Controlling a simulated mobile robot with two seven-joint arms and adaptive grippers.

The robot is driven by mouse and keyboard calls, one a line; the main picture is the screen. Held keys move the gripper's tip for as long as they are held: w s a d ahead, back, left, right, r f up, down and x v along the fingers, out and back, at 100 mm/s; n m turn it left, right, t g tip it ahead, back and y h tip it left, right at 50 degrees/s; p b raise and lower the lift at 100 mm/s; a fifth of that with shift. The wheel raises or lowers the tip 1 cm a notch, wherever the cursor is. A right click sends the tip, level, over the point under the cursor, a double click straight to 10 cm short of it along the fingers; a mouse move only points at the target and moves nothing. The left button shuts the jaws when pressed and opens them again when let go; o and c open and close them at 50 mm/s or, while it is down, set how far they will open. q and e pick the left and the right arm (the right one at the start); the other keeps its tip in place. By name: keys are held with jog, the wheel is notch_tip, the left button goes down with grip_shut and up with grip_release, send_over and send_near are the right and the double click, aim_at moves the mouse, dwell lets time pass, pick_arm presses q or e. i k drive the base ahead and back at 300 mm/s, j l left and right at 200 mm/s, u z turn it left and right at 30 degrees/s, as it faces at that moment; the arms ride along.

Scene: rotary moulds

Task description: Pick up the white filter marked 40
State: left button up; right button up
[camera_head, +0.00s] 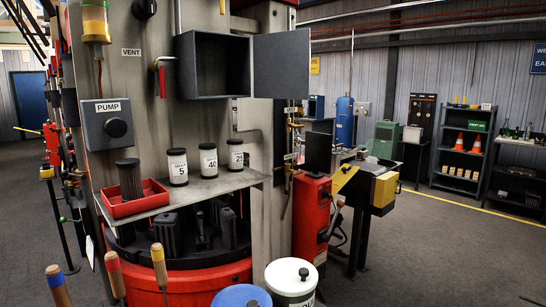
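The filter marked 40 (208,160) stands upright on a grey metal shelf (205,188) fixed to the machine. It is a short cylinder with a white band, black number and dark ends. A similar filter marked 5 (177,168) stands to its left, and one marked 25 (235,156) stands to its right. The three are in a row with small gaps. Nothing covers the front of the filter marked 40. Neither of my grippers shows in the view.
A red tray (135,205) with a dark ribbed cylinder (130,178) is at the shelf's left end. Above the shelf are an open grey box (213,65) and a PUMP box (107,124). Wooden handles (159,264) and lidded tubs (291,277) stand in front, low down.

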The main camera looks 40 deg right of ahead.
aim_at(207, 151)
jog(key=i+z, duration=0.2)
jog(key=z, duration=0.55)
jog(key=i+l+u, duration=0.2)
jog(key=l, duration=0.2)
jog(key=l+u, duration=0.25)
jog(key=l, duration=0.15)
jog(key=i+l+u, duration=0.2)
jog(key=l, duration=0.25)
jog(key=k+j, duration=0.05)
